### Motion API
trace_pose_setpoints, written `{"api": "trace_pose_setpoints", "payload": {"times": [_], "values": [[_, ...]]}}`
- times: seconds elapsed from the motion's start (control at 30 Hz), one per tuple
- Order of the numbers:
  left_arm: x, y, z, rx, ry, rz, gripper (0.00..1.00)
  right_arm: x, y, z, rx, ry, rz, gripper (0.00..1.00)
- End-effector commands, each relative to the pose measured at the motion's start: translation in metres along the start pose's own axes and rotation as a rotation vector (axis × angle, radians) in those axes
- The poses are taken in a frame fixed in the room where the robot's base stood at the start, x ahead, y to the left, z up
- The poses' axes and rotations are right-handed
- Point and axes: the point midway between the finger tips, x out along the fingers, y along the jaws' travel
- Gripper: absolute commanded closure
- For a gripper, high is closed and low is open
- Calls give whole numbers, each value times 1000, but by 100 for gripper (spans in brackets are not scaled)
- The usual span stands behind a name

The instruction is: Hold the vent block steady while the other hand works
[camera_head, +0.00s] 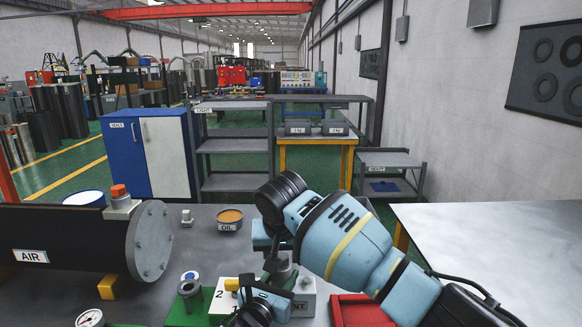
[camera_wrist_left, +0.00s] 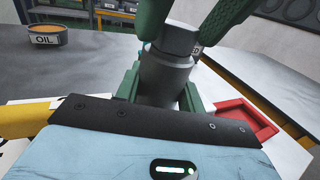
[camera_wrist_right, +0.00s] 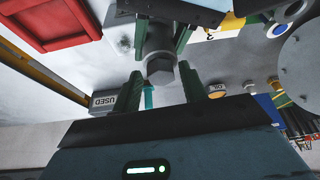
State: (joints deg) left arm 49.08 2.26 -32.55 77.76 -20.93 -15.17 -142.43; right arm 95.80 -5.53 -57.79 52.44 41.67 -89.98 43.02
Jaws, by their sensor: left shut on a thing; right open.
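The vent block (camera_head: 303,304) is a white block, its label partly hidden, at the bottom middle of the head view. A dark grey cylindrical fitting with a hex top stands upright by it and shows in the left wrist view (camera_wrist_left: 165,76). My left gripper (camera_wrist_left: 167,92) is shut on this fitting, its green fingers on both sides. My right gripper (camera_wrist_right: 166,88) is open, its green fingers around the hex top (camera_wrist_right: 160,70), with gaps showing. Whether they touch it I cannot tell. In the head view my arms hide much of the block.
A red tray (camera_head: 362,311) lies right of the block. A black AIR pipe (camera_head: 60,240) with a round flange (camera_head: 152,241) lies at left. An OIL tin (camera_head: 229,218) and a green stand (camera_head: 188,303) are nearby. A bare grey table (camera_head: 500,235) extends at right.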

Motion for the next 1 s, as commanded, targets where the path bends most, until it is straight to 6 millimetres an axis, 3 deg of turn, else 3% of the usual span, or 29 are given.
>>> {"api": "trace_pose_setpoints", "payload": {"times": [0.5, 0.8, 1.0], "values": [[0, 0, -1, 0, 2, 1, 100, 9, 0, 0, -1, 0, 0, 57], [0, 0, -1, 0, 1, 1, 100, 9, 0, 0, -1, -1, 0, 94], [0, 0, -1, 0, 1, 1, 100, 9, 0, 0, -1, 0, 0, 95]]}}
